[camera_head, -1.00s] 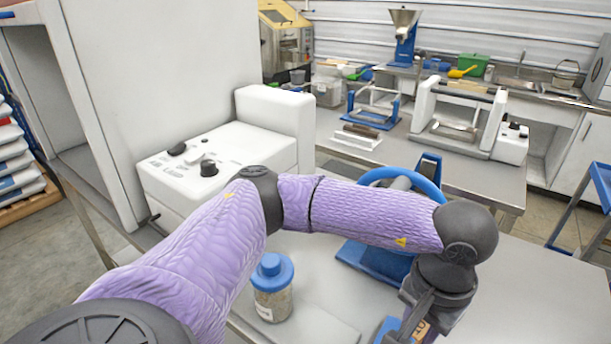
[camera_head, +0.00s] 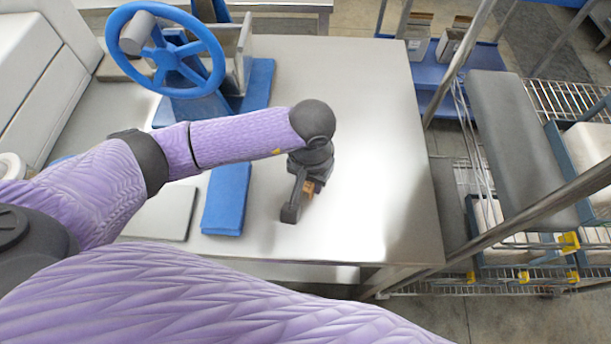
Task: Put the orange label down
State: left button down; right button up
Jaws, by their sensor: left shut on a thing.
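My left gripper (camera_head: 296,208) hangs from the wrist over the bare steel table (camera_head: 375,130), right of the blue press base. It is shut on the orange label (camera_head: 309,187), and only a small orange-brown patch of the label shows beside the dark fingers. The rest of the label is hidden by the gripper. I cannot tell whether the label touches the table. My right gripper is not in view.
The tabletop right of my gripper is clear. Wire shelving (camera_head: 560,100) stands beyond the table's right edge.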

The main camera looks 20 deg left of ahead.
pick_arm(q)
notch_tip(320, 180, down, 2)
jog(key=shift+f+b, duration=0.2)
jog(key=shift+b, duration=0.1)
jog(key=shift+c, duration=2.2)
grip_release()
jog(key=shift+r, duration=0.1)
